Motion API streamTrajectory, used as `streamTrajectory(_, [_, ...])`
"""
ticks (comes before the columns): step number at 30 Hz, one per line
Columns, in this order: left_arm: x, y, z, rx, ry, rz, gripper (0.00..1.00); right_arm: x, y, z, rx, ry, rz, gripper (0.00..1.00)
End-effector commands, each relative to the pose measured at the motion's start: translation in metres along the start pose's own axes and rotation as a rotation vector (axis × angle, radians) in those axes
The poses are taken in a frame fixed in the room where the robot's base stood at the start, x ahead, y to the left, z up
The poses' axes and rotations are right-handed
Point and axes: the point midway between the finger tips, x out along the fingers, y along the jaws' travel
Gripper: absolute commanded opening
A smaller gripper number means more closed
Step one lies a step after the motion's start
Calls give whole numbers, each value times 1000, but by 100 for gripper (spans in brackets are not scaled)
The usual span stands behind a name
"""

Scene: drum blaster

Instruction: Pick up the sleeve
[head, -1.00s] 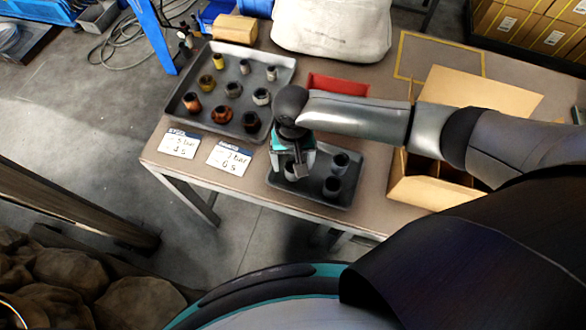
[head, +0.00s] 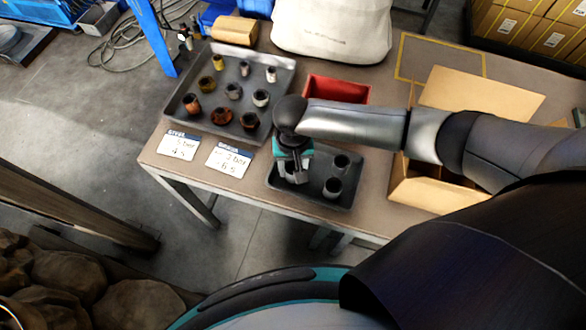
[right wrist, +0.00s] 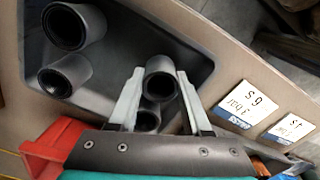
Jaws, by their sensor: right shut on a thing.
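Several dark grey hollow sleeves stand in a small dark tray (head: 310,196) at the table's front edge. My right gripper (head: 293,178) is low over the tray's left part. In the right wrist view its two pale fingers (right wrist: 160,74) are shut on a grey sleeve (right wrist: 160,84), one on each side. Another sleeve (right wrist: 149,117) shows close by, partly hidden between the fingers. Two more sleeves, (head: 341,161) and (head: 332,187), stand apart on the tray's right side. In the head view the gripper mostly hides the held sleeve. My left gripper is not in view.
A larger tray (head: 281,72) with several coloured sleeves lies at the back left. Two label cards (head: 178,145) lie in front of it. A red bin (head: 337,88), a white sack (head: 332,30) and an open cardboard box (head: 435,188) stand behind and right.

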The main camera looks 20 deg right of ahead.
Motion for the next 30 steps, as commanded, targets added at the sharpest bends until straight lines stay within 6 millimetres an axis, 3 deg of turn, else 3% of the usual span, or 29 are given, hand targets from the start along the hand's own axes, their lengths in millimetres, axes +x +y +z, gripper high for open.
streamTrajectory(6, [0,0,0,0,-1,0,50,0,0,0,0,0,1,0])
streamTrajectory(22, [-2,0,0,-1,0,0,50,-4,0,0,0,1,-1,0])
streamTrajectory(26, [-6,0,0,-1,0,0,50,-16,0,-1,1,1,-2,0])
streamTrajectory(30, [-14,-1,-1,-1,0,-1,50,-40,-1,-1,0,2,-3,0])
